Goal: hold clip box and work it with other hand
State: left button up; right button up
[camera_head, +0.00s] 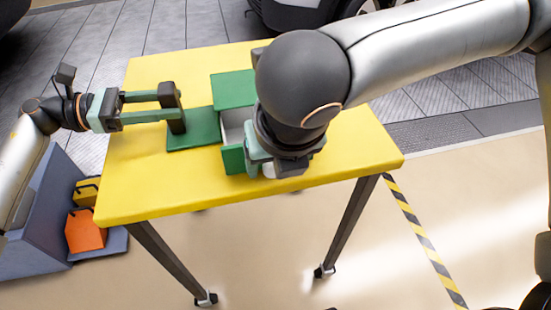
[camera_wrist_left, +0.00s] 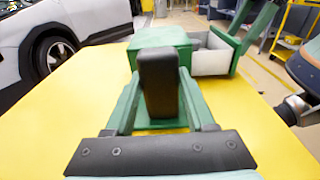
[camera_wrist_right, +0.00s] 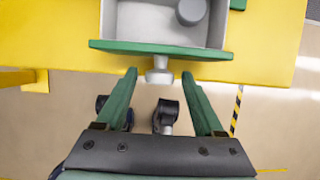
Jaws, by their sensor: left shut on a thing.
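The green clip box (camera_head: 233,90) stands on the yellow table (camera_head: 140,185), and it also shows in the left wrist view (camera_wrist_left: 160,38). A dark upright post (camera_wrist_left: 158,85) rises from its green base plate (camera_head: 195,138). My left gripper (camera_head: 175,107) is shut on this post. The box's pale drawer (camera_wrist_right: 135,22) stands open, with a grey cylinder (camera_wrist_right: 191,12) inside. Its green front panel (camera_wrist_right: 160,49) carries a white knob (camera_wrist_right: 159,75). My right gripper (camera_wrist_right: 159,76) is open, its fingers on either side of the knob with gaps. My right arm hides part of the drawer in the head view.
A blue-grey container (camera_head: 45,205) with orange (camera_head: 84,232) and yellow (camera_head: 86,190) items stands on the floor left of the table. The table's right part is clear. A striped floor line (camera_head: 425,243) runs at the right. Vehicles stand behind.

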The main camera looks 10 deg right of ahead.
grip_shut()
dwell(0.3)
dwell(0.9)
